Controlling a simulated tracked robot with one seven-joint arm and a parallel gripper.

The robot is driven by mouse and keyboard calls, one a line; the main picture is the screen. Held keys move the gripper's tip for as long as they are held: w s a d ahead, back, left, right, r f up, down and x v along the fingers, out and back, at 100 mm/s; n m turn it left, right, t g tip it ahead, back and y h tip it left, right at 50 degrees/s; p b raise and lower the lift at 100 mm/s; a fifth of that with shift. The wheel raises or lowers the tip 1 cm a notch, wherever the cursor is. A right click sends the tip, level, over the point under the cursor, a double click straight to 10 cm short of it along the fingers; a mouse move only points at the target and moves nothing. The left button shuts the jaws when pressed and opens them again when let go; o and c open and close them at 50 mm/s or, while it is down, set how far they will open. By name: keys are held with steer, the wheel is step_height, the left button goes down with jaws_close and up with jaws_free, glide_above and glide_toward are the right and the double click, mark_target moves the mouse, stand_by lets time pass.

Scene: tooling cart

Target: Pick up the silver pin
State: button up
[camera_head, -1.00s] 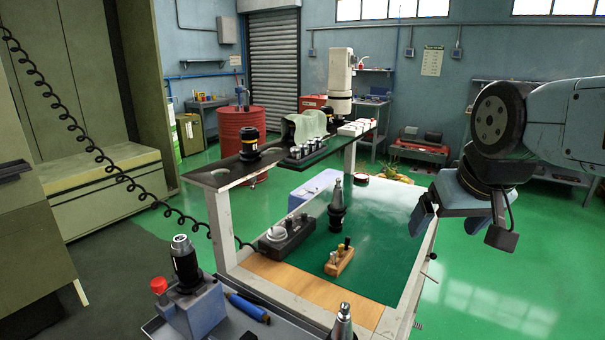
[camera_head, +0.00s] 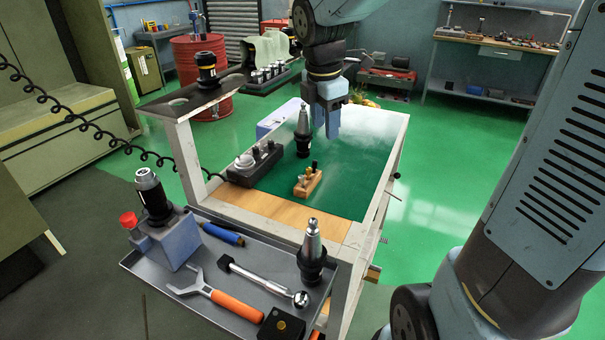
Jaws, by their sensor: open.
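A small wooden block (camera_head: 308,184) stands on the green top of the tooling cart and holds several small upright pins, at least one dark and others brass-toned. They are too small to tell surely which one is silver. My gripper (camera_head: 327,133) points down above the green top, behind and slightly right of the block. Its fingers look apart, with nothing seen between them. A tapered tool holder with a silver cone (camera_head: 304,122) stands just left of my gripper.
A dark box with a round dial (camera_head: 257,162) sits left of the block. The raised dark shelf (camera_head: 190,98) is at the back left. A front tray (camera_head: 195,268) holds a wrench, a ratchet and another tool holder. The green top right of the block is clear.

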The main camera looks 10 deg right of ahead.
mark_target(301, 176)
steer(key=w+a+f+n+g, duration=0.2)
steer(key=w+a+f+n, duration=0.35)
steer(key=n, duration=0.45)
steer(key=f, duration=0.9)
steer(key=d+f, duration=0.1)
steer(key=f, duration=0.3)
steer(key=shift+w+f, duration=0.15)
steer(key=shift+f, duration=0.15)
jaws_close()
